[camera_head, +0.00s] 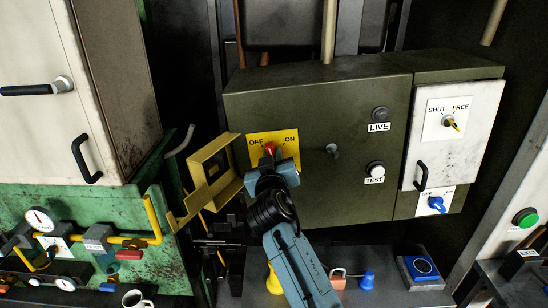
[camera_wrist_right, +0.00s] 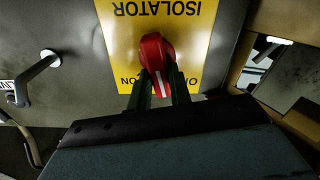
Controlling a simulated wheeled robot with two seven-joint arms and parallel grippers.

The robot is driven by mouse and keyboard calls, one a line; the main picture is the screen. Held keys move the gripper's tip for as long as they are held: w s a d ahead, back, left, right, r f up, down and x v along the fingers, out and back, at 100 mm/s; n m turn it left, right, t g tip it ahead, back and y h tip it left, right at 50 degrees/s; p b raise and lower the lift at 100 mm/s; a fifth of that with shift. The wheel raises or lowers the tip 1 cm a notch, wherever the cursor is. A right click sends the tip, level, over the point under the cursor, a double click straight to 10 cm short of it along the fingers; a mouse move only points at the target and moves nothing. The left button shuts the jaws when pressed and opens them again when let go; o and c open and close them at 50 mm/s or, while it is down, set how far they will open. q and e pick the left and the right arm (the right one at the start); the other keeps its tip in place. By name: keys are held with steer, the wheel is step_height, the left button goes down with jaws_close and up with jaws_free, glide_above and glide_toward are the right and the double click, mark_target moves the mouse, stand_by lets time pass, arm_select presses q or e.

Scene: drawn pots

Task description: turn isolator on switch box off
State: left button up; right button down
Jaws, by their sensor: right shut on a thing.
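The switch box (camera_head: 330,105) is a dark olive cabinet in the middle of the head view. Its isolator is a red knob (camera_head: 269,149) on a yellow plate (camera_head: 288,137) marked OFF at left and ON at right. My right gripper (camera_head: 271,168) is shut on the red knob. In the right wrist view the plate (camera_wrist_right: 192,40) appears upside down, and the fingers (camera_wrist_right: 160,88) hold both sides of the knob (camera_wrist_right: 154,50). The knob's white line points between the two words. The gripper hides part of the plate. My left gripper is not in view.
An open yellow hinged cover (camera_head: 217,168) stands just left of the plate, close to my gripper. A lever (camera_head: 332,150) and the LIVE (camera_head: 380,114) and TEST (camera_head: 375,168) fittings are to the right.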

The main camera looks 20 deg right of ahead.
steer(key=n, duration=0.2)
steer(key=n+p, duration=0.1)
steer(key=n, duration=0.3)
steer(key=shift+a+f, duration=0.25)
steer(key=shift+a, duration=0.05)
steer(key=shift+n, duration=0.3)
steer(key=c, duration=1.3)
jaws_free()
steer(key=shift+b+v, duration=0.9)
steer(key=shift+v, duration=5.75)
